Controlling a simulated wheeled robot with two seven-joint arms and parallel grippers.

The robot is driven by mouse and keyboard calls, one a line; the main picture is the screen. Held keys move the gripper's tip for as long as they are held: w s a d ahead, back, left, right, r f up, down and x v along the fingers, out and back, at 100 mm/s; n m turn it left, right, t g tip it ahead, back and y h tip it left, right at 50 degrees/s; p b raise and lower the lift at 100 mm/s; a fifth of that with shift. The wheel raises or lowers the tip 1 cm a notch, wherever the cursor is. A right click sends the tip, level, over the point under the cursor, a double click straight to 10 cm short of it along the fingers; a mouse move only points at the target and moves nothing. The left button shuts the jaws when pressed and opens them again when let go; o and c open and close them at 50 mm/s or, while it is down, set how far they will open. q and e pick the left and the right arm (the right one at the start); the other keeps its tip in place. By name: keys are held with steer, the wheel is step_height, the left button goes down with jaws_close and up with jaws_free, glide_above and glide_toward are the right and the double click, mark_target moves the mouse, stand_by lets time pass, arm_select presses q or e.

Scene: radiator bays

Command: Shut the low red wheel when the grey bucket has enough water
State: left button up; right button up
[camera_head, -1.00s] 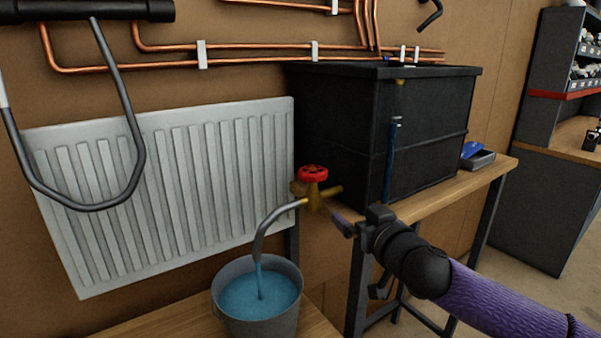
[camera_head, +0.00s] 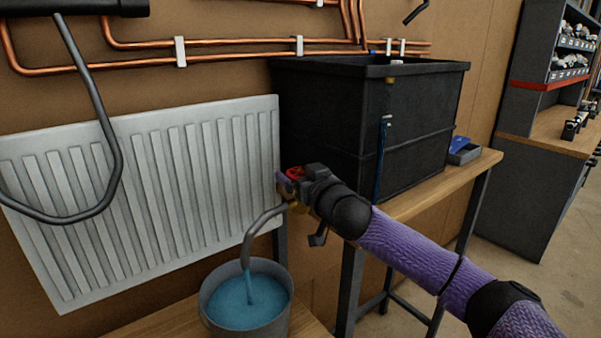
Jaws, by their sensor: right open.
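The low red wheel (camera_head: 294,172) sits on a brass tap and is partly hidden by my right gripper (camera_head: 287,180). The gripper is open, with its fingers at the wheel; I cannot tell whether they touch it. A grey spout (camera_head: 262,222) curves down from the tap. Blue water runs from it into the grey bucket (camera_head: 246,322). The bucket stands upright on a low wooden surface, and its water (camera_head: 240,300) lies below the rim. My left gripper is not in view.
A white radiator (camera_head: 150,190) hangs on the wall at left, with a dark bent pipe (camera_head: 110,130) in front. A black tank (camera_head: 420,115) stands on a wooden bench (camera_head: 425,192). A blue-grey tray (camera_head: 464,152) lies beside the tank. Copper pipes (camera_head: 240,55) run above.

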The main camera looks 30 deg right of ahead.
steer(key=shift+w, duration=0.1)
steer(key=c, duration=1)
